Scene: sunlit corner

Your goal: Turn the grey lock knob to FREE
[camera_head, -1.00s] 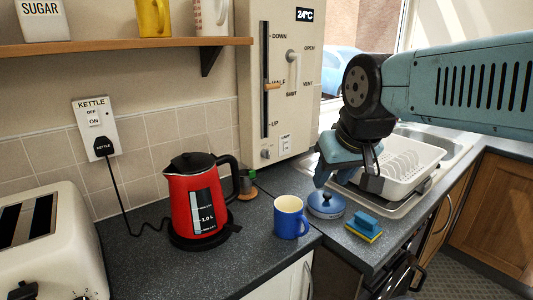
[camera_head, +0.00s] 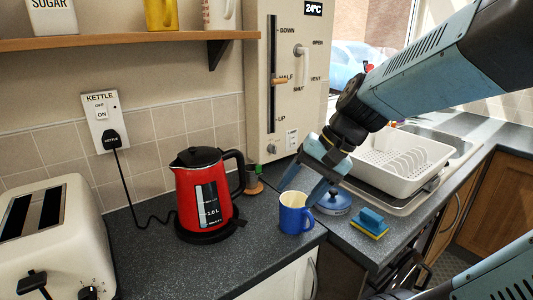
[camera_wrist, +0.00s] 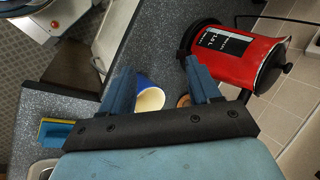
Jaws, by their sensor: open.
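The grey lock knob (camera_head: 272,148) is small and sits at the lower left of the cream wall panel (camera_head: 262,105), left of a small white label (camera_head: 292,139). Its exact setting is too small to read. My gripper (camera_head: 296,197) is open and empty, in front of the panel's lower right, to the right of and lower than the knob in the head view. Its blue fingers point down and left over the blue mug (camera_head: 295,219). In the wrist view the open fingers (camera_wrist: 157,66) frame the mug (camera_wrist: 149,96); the knob does not show there.
A red kettle (camera_head: 204,192) stands left of the mug, below the panel. A shelf (camera_head: 130,42) juts out upper left. A toaster (camera_head: 60,225) is at front left.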

